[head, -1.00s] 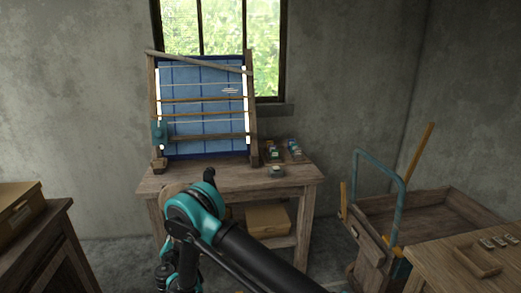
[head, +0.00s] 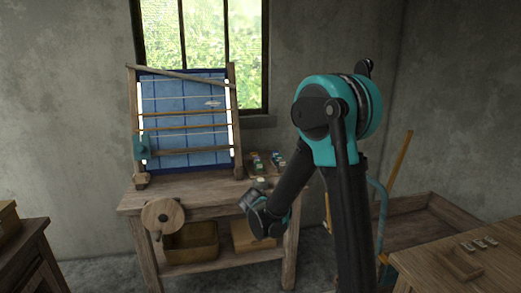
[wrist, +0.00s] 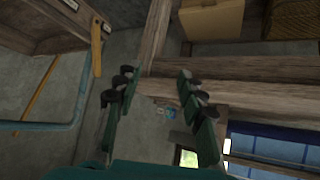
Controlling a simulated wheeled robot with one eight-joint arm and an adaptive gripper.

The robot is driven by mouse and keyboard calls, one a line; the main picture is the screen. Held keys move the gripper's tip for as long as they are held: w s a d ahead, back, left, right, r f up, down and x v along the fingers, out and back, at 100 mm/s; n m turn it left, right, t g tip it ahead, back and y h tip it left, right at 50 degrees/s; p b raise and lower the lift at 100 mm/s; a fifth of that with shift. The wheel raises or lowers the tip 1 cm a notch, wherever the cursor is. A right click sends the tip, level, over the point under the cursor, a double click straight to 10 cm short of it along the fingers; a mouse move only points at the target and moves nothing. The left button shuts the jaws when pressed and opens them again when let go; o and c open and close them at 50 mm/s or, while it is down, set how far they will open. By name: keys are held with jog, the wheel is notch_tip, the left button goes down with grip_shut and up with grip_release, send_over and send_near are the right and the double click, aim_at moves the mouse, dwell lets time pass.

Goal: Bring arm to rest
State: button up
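My gripper (wrist: 158,82) is open in the wrist view, its two dark green fingers spread with black pads. Nothing is between the fingers. In the head view my arm is folded upward with its teal elbow high at the right of centre. Its wrist end hangs low in front of the table's right part, and the fingers cannot be made out there. The wooden handloom (head: 185,118) with blue cloth stands upright on the table (head: 205,187), left of my arm.
Small coloured items (head: 266,162) lie on the table's right side. A round wooden piece (head: 162,217) is at its front. A cardboard box (wrist: 210,18) is below. A wooden cart (head: 415,226) stands at right, behind my arm. Another table (head: 465,268) is at the front right.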

jog(key=s+d+n+g+y, duration=0.1)
jog(key=s+d+n+g, duration=0.15)
jog(key=s+d, duration=1.1)
jog(key=s+d+f+n+g+y, duration=0.1)
jog(key=s+f+g+y, duration=0.1)
jog(key=s, duration=1.3)
jog(key=shift+d, duration=0.3)
jog(key=shift+f, duration=0.1)
